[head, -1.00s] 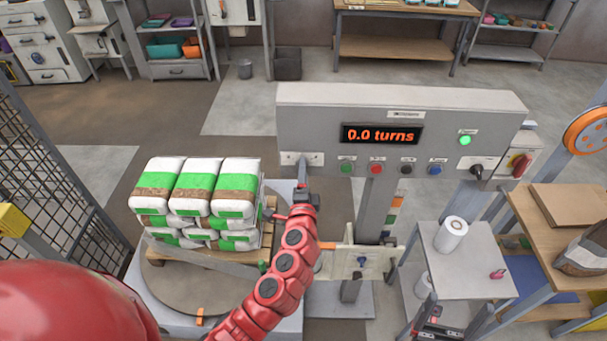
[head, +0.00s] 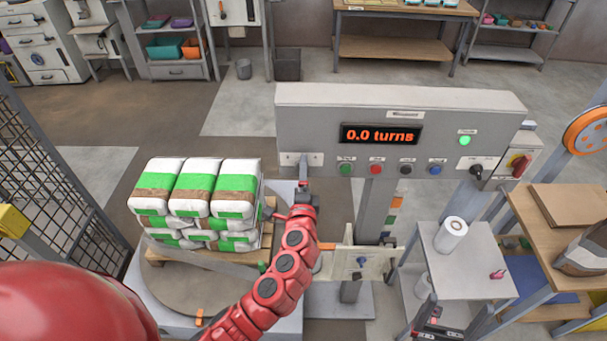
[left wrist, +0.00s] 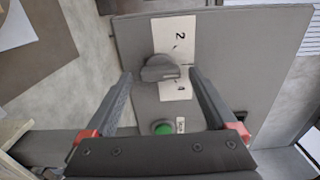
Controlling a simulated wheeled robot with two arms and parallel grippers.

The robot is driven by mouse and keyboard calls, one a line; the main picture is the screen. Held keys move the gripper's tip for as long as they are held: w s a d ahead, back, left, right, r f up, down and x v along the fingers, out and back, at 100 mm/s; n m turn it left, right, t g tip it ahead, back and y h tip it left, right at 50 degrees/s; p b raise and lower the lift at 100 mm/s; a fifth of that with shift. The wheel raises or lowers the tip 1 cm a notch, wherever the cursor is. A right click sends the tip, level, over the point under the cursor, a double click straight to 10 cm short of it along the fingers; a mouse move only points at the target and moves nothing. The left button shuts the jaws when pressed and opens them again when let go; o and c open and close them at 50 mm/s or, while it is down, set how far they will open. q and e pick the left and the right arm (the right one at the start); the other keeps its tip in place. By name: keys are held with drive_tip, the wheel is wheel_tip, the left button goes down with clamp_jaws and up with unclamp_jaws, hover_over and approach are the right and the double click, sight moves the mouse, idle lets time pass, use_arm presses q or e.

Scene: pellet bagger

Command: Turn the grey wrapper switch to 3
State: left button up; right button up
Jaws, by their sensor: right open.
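The grey wrapper switch (left wrist: 160,69) shows in the left wrist view on a white plate with the marks 2 and 1; a 3 cannot be made out. I cannot tell exactly which mark it points to. My left gripper (left wrist: 159,74) is open, one finger on each side of the knob with small gaps. In the head view my left gripper (head: 303,172) is at the left end of the grey panel (head: 460,108), in front of the switch's white plate (head: 289,159), and hides the knob. My right gripper (head: 434,312) is partly visible, open, at the lower right.
The display (head: 381,134) reads 0.0 turns. Coloured buttons, a black selector (head: 477,171) and a red switch (head: 520,165) sit to the right. Stacked bags (head: 184,187) stand on a pallet to the left. A small table (head: 470,262) holds a white roll (head: 451,233).

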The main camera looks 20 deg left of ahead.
use_arm(q)
drive_tip(key=b+v, duration=0.2)
drive_tip(key=v, duration=1.5)
drive_tip(key=shift+s, duration=0.2)
drive_tip(key=shift+r, duration=0.1)
